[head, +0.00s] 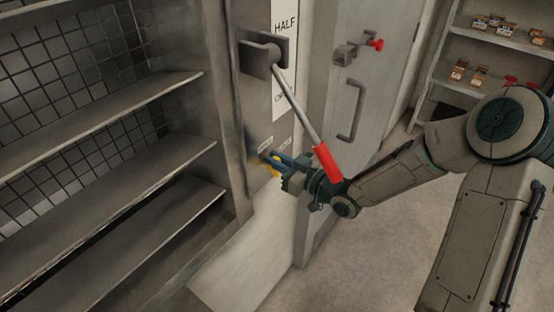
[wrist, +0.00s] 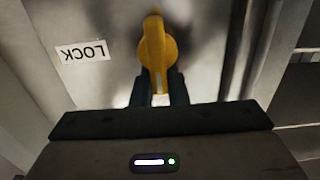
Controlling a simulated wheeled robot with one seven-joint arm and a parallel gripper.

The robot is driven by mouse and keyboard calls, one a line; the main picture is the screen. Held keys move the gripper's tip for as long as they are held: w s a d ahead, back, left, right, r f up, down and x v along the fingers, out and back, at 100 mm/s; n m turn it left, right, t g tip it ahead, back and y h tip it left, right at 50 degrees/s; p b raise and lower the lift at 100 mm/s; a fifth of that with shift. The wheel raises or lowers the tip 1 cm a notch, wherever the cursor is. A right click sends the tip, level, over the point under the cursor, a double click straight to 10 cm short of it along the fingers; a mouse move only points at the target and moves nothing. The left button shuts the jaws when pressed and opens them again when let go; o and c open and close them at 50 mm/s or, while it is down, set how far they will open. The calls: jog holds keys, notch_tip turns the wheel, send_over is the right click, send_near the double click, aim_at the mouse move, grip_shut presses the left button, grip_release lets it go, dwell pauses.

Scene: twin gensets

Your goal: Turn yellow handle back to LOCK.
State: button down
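In the wrist view the yellow handle (wrist: 157,48) is a rounded knob with a narrow grip, standing about upright in the picture on a grey panel. A LOCK label (wrist: 84,51), upside down, lies left of it, and the handle does not point at it. My gripper (wrist: 161,92) has its two dark fingers close on either side of the handle's lower end and looks shut on it. In the head view my gripper (head: 270,157) reaches the panel, and only a bit of the yellow handle (head: 276,169) shows behind the fingers.
A grey lever with a red grip (head: 327,164) slants down from its bracket (head: 264,53), close above my gripper. A door with a handle (head: 351,110) stands to the right, metal shelves (head: 130,100) to the left.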

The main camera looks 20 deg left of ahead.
jog(key=shift+w+m, duration=0.1)
jog(key=shift+m, duration=0.3)
jog(key=shift+w+d+m+p, duration=0.2)
jog(key=shift+m+p, duration=0.5)
jog(key=shift+m, duration=0.3)
jog(key=m, duration=0.1)
jog(key=m+p, duration=0.1)
jog(key=shift+w+m, duration=0.25)
jog(key=shift+m, duration=0.05)
jog(key=shift+w+d+f+m+p, duration=0.15)
jog(key=shift+f+m+p, duration=0.35)
jog(key=shift+m, duration=1.6)
jog(key=shift+w+d+f+m+p, duration=0.1)
jog(key=shift+w+f+m+p, duration=0.3)
jog(key=shift+m, duration=1.7)
jog(key=shift+w+d+f+m+p, duration=0.1)
jog(key=shift+f+m+p, duration=0.4)
jog(key=shift+m, duration=1.6)
jog(key=c, duration=1.4)
grip_release()
jog(key=shift+c, duration=0.2)
